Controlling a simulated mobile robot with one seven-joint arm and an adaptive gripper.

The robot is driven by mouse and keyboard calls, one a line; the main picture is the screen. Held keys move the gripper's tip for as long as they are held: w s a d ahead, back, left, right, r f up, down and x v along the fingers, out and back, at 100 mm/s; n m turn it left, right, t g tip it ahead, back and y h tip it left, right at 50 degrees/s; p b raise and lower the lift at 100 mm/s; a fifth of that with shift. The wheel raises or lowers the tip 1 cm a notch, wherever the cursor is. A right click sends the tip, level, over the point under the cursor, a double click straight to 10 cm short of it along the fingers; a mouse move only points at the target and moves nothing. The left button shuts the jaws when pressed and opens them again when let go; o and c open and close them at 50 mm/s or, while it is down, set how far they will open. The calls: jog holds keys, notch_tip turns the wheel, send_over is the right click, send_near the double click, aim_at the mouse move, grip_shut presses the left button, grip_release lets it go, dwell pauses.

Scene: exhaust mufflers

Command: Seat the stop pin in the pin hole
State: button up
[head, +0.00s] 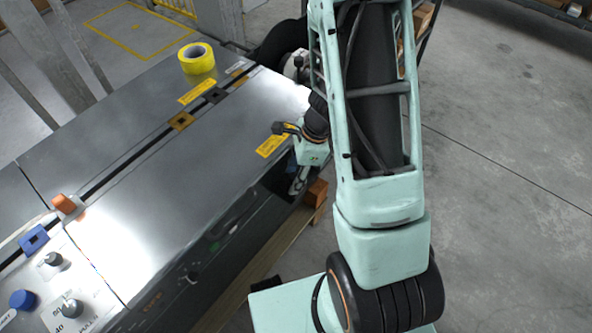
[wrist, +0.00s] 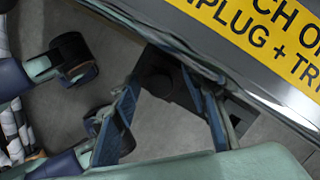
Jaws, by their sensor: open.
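My gripper (wrist: 162,84) is open, with its two blue fingers apart in the wrist view; nothing is clearly held. In the head view the gripper (head: 299,182) is low beside the right end of the machine, partly in shadow. A dark square part (wrist: 157,72) shows at or beyond the fingertips; I cannot tell what it is. On the machine top, an orange upright piece (head: 67,204) stands by the slot and could be the stop pin. Blocks with dark square openings sit along the slot: blue (head: 33,239), orange-yellow (head: 181,121) and black (head: 215,95). Which is the pin hole is unclear.
The metal machine top (head: 150,210) is mostly clear. A yellow tape roll (head: 196,58) stands at its back. A knob panel (head: 85,296) is at front left. A yellow warning label (wrist: 265,35) lies near the gripper. Open floor (head: 510,200) is at right.

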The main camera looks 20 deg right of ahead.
jog(key=v, duration=1.2)
